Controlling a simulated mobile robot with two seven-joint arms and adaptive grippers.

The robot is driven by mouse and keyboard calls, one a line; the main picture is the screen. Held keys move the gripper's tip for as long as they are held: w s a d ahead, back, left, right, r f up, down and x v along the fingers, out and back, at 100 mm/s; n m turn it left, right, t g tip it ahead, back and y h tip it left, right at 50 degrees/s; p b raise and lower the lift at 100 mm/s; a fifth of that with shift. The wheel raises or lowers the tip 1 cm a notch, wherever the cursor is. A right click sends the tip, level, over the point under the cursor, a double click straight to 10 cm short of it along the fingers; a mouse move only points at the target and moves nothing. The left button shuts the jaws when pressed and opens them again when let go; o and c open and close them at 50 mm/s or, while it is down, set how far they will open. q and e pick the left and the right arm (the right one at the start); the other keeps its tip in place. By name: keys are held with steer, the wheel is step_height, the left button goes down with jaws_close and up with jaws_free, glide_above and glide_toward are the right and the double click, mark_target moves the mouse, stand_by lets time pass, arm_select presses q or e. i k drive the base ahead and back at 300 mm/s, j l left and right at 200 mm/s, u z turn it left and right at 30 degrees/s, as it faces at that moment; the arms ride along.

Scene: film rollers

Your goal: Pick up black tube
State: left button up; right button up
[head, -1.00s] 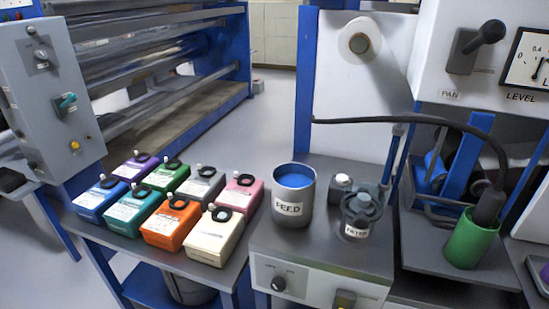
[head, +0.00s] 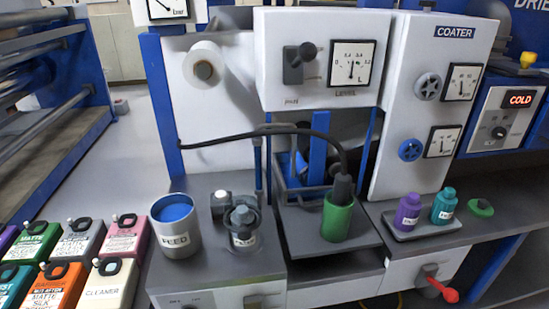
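The black tube (head: 250,134) runs from the blue post at the left, across the front of the white panel, and curves down at its right end. There it meets a dark nozzle (head: 343,188) that sits in the top of a green cup (head: 337,220). The cup stands on a grey tray (head: 308,247) below the level gauge. The nozzle's lower end is hidden inside the cup. Neither of my grippers is in view.
A grey FEED pot (head: 175,238) with blue contents and a FILTER unit (head: 243,232) stand left of the tray. Purple (head: 408,212) and teal (head: 444,206) bottles stand right. Several coloured canisters, including a cream CLEANER one (head: 110,285), fill the lower left. A red-handled valve (head: 440,289) sticks out in front.

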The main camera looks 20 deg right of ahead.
mark_target(341, 190)
steer(key=z, duration=1.25)
